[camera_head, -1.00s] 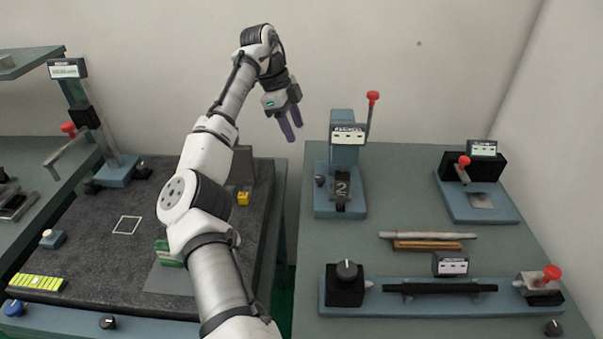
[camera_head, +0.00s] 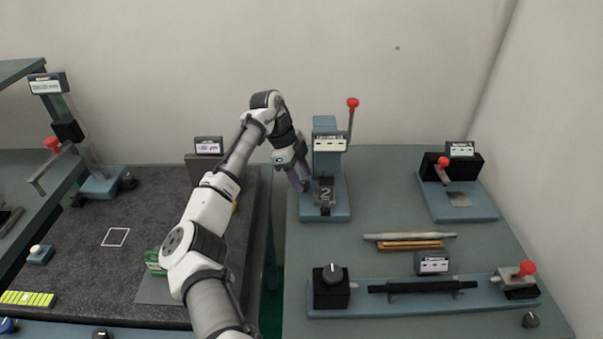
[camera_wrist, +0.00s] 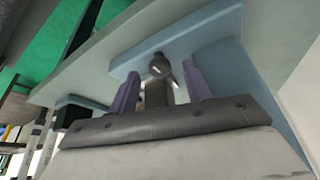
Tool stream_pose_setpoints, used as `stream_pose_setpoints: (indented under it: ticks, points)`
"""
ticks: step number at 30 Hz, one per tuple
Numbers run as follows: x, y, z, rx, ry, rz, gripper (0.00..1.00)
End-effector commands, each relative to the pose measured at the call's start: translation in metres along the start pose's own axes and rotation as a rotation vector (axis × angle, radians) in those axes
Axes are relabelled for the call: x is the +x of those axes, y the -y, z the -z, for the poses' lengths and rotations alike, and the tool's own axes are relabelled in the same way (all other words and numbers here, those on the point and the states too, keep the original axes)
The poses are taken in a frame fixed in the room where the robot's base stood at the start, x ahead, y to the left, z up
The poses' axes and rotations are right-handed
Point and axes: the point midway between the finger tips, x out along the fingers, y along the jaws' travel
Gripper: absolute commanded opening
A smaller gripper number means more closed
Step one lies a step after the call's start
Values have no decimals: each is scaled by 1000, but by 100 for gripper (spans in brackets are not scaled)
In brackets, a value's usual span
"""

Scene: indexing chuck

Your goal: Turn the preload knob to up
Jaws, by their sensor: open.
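A small dark knob (camera_wrist: 160,69) with a white mark shows in the wrist view, between the two purple fingers of my gripper (camera_wrist: 162,85). The fingers stand apart on either side of it; I cannot tell whether they touch it. In the head view my gripper (camera_head: 303,184) is at the left side of the indexing chuck (camera_head: 328,145), a blue upright unit with a plate marked 2. The gripper hides the small knob there. I cannot read a label that names the preload knob, nor tell which way its mark points on the unit.
A red-tipped lever (camera_head: 352,104) rises at the chuck's right. A long fixture with a black knob (camera_head: 331,273) lies in front, behind it a metal rod (camera_head: 410,236). A red-knobbed unit (camera_head: 457,195) stands at right.

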Motion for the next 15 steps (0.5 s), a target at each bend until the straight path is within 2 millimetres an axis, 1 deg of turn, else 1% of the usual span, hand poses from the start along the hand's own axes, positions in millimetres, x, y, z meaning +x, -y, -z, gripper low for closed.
stream_pose_setpoints:
  ticks: [5, 12, 14, 15]
  points:
    - [9, 0, 0, 0, 0, 1, 49]
    - [10, 0, 0, 0, 1, 1, 49]
    - [10, 0, 0, 1, 1, 1, 42]
    - [10, 0, 0, 1, 1, 1, 37]
